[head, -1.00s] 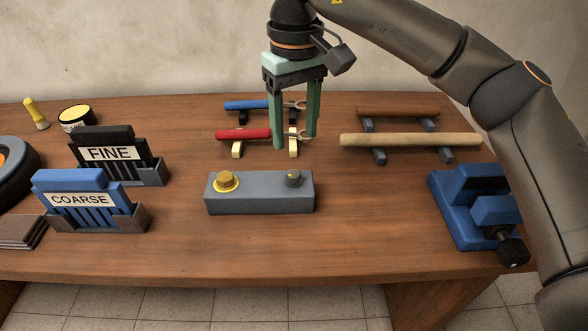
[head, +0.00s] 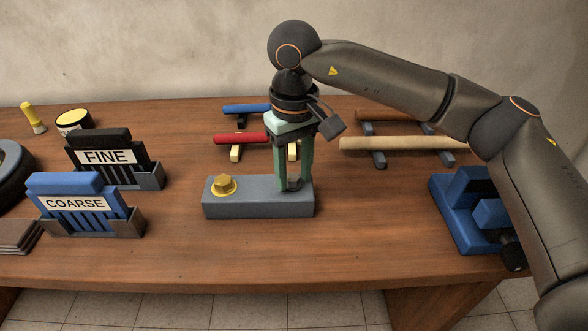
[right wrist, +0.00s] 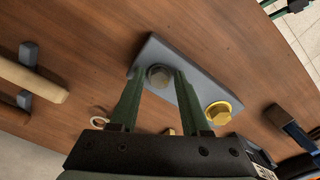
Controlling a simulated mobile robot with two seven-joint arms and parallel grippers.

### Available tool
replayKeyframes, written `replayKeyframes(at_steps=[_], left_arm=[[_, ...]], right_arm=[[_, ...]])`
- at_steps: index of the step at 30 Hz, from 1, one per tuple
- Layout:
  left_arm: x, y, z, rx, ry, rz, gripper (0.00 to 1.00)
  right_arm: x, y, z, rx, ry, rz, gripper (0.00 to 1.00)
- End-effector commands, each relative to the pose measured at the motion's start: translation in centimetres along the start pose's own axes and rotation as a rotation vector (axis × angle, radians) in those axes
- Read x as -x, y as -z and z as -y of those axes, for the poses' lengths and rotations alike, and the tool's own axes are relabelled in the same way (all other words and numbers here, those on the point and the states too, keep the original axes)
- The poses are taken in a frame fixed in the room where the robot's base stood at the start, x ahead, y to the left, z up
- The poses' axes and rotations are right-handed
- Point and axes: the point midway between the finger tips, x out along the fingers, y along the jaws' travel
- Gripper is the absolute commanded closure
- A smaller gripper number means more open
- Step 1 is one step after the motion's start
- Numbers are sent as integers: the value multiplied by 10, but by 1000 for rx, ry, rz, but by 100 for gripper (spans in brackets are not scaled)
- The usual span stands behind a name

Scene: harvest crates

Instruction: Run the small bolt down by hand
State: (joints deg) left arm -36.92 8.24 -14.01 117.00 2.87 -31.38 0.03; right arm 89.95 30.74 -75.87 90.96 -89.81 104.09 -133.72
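A grey block (head: 245,207) lies on the bench with a gold bolt (head: 223,184) on a yellow ring at its left end. The small grey bolt (head: 294,184) stands at its right end; it also shows in the right wrist view (right wrist: 160,77). My right gripper (head: 294,186) points straight down over it, its green fingers on either side of the bolt head and seemingly touching it. A green part at the top right of the right wrist view seems to be my left gripper (right wrist: 287,8); its fingers are not clear.
Behind the block, red (head: 240,138) and blue (head: 247,108) handled tools lie on rests. Wooden rods (head: 396,143) lie at the back right, a blue vise (head: 465,215) at the right. FINE (head: 107,157) and COARSE (head: 76,203) holders stand at the left. The bench front is clear.

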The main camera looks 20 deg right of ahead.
Motion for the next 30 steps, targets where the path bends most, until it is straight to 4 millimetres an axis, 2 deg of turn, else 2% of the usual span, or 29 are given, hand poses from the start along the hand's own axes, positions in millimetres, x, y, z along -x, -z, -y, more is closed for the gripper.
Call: replayKeyframes(at_steps=[1,12,23,30], left_arm=[[0,0,0,0,0,0,50],[0,0,0,-1,0,1,50],[0,0,0,-1,0,1,50],[0,-1,0,-1,0,1,50]], right_arm=[[0,0,0,0,0,0,60],[0,0,0,0,0,0,100],[0,0,0,-5,0,0,100],[0,0,0,-72,0,0,100]])
